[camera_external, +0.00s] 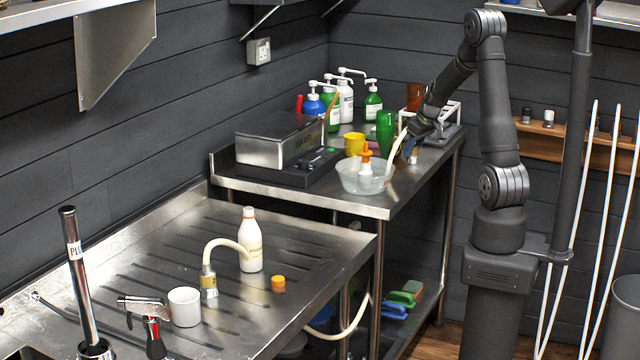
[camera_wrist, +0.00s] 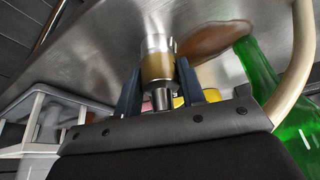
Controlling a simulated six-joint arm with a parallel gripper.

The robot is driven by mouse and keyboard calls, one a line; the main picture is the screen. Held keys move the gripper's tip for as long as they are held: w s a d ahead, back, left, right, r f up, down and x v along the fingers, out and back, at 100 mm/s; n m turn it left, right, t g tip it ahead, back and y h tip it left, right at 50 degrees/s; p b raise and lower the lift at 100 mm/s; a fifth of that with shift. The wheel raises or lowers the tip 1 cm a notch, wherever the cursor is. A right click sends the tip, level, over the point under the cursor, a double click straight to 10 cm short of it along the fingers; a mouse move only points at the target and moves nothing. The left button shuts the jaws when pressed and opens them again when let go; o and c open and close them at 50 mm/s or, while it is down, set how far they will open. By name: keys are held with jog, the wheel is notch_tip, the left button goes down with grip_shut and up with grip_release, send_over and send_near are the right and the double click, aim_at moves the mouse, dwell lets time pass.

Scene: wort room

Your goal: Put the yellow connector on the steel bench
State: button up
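My gripper (camera_external: 411,142) is low over the right end of the steel bench (camera_external: 290,190), beside the clear basin. In the wrist view, the fingers (camera_wrist: 160,88) stand on both sides of a brass-yellow connector (camera_wrist: 157,66) with a silver metal stem, and appear shut on it. The cream hose (camera_wrist: 298,60) curves down the right of the wrist view; in the external view it (camera_external: 396,155) arcs from near my gripper to the basin. The external view does not show the held connector clearly. Another hose-end fitting with a yellowish band (camera_external: 209,283) stands on the drainer.
The basin (camera_external: 350,184) holds an orange-topped bottle. A green bottle (camera_external: 385,130), a yellow cup (camera_external: 354,143) and a white rack (camera_external: 447,112) stand near my gripper. The bench's front strip is narrow.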

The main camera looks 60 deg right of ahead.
jog(key=o, duration=0.3)
jog(key=v, duration=1.2)
jog(key=shift+r, duration=0.2)
jog(key=shift+f, duration=0.1)
jog(key=x, duration=1.2)
jog(key=shift+r, duration=1.6)
